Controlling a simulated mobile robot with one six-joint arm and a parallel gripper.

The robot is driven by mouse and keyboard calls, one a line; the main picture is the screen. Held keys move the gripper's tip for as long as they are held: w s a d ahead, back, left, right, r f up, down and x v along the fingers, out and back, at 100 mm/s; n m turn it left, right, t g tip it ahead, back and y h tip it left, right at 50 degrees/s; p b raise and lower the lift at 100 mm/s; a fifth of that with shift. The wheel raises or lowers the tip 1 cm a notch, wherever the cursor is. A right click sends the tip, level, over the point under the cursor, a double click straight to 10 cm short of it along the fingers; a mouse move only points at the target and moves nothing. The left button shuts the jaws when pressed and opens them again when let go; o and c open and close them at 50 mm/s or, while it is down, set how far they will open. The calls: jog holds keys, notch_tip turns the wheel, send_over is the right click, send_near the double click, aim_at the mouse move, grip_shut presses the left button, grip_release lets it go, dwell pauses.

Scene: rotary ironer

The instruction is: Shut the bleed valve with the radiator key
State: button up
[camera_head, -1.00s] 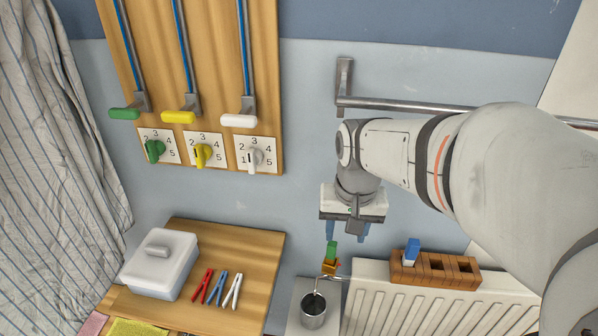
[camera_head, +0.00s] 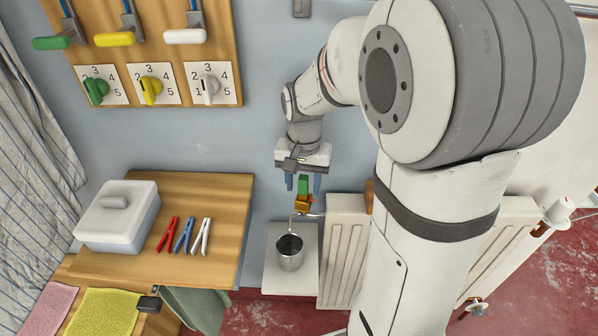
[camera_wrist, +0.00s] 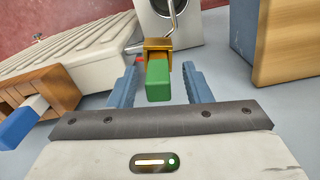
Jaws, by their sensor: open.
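A green block-shaped handle (camera_head: 303,186) stands on a brass fitting (camera_head: 302,205) at the left end of the radiator (camera_head: 345,240). It looks like the radiator key on the bleed valve, but the joint is too small to make out. In the wrist view the green handle (camera_wrist: 158,80) lies between the two blue fingers of my gripper (camera_wrist: 159,72), with gaps on both sides. The brass fitting (camera_wrist: 157,45) is just beyond it. In the head view my gripper (camera_head: 303,182) is open above the fitting, its fingers either side of the handle.
A metal cup (camera_head: 290,254) stands below the spout on a pale stand. A wooden holder (camera_wrist: 40,92) with a blue-handled piece (camera_wrist: 20,125) sits on the radiator. A wooden table (camera_head: 215,210) is left, with a lidded box (camera_head: 117,218) and clothes pegs (camera_head: 186,236).

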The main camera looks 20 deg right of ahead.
jog(key=shift+f, duration=0.3)
jog(key=shift+c, duration=0.6)
grip_shut()
jog(key=m, duration=0.3)
jog(key=shift+m+p, duration=0.35)
jog(key=shift+m, duration=0.05)
jog(key=m, duration=0.5)
jog(key=shift+r+p, duration=0.1)
jog(key=shift+p, duration=0.25)
jog(key=m, duration=0.6)
jog(key=shift+p, duration=0.4)
jog(key=shift+c, duration=2.2)
grip_release()
jog(key=shift+m, duration=0.5)
jog(key=o, duration=0.5)
